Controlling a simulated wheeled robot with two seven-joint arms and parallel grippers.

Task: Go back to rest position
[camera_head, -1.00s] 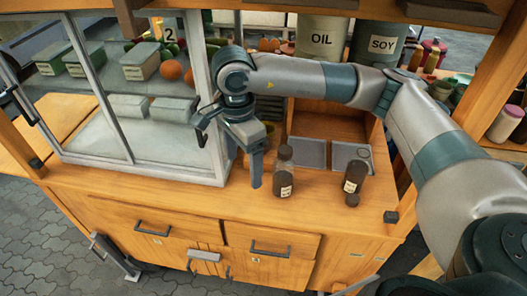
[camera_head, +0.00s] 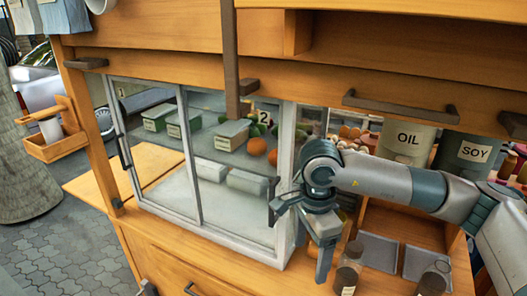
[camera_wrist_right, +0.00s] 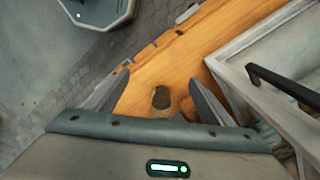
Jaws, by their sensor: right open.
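My right gripper (camera_head: 325,262) points down beside the right front corner of the glass display case (camera_head: 235,185), above the wooden counter. In the right wrist view the gripper (camera_wrist_right: 160,95) has its two fingers spread wide, with nothing held. A dark round object (camera_wrist_right: 161,97), perhaps a bottle seen from above, shows between the fingers against the wood, apart from both. A dark bottle with a pale label (camera_head: 347,275) stands just right of the gripper in the head view. My left gripper is not in view.
A second bottle (camera_head: 432,283) stands further right, near grey trays (camera_head: 378,251). OIL (camera_head: 405,140) and SOY (camera_head: 462,153) containers stand behind my right arm. A wooden shelf with handles spans the top. Open paving (camera_head: 70,250) lies at lower left.

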